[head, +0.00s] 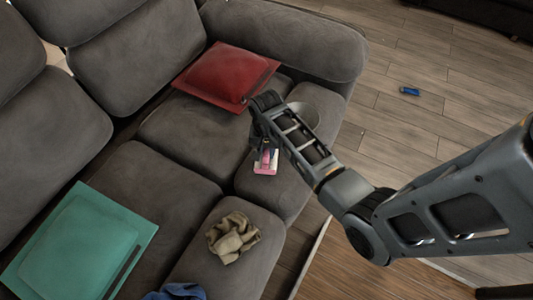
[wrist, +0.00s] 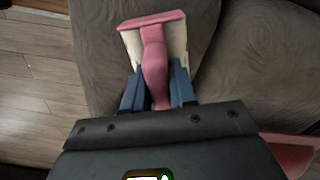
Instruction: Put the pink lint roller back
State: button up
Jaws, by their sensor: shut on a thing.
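The pink lint roller (head: 266,163) has a pink handle and a whitish head. In the head view it shows below my gripper (head: 265,146), over the front part of the grey sofa seat. In the wrist view my gripper (wrist: 158,92) is shut on the handle of the lint roller (wrist: 153,55), its blue fingers on either side. The head of the roller points away from my gripper, over the sofa cushion. I cannot tell whether the roller touches the cushion.
The grey sofa (head: 180,135) holds a red cushion (head: 227,75), a teal cushion (head: 82,243), a crumpled beige cloth (head: 233,237) and a blue cloth (head: 176,291). A grey round container (head: 306,112) stands partly behind my arm. A small blue object (head: 410,91) lies on the otherwise open floor.

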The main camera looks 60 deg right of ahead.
jog(key=shift+f, duration=0.85)
jog(key=shift+f, duration=0.1)
jog(key=o, duration=0.9)
jog(key=shift+o, duration=0.2)
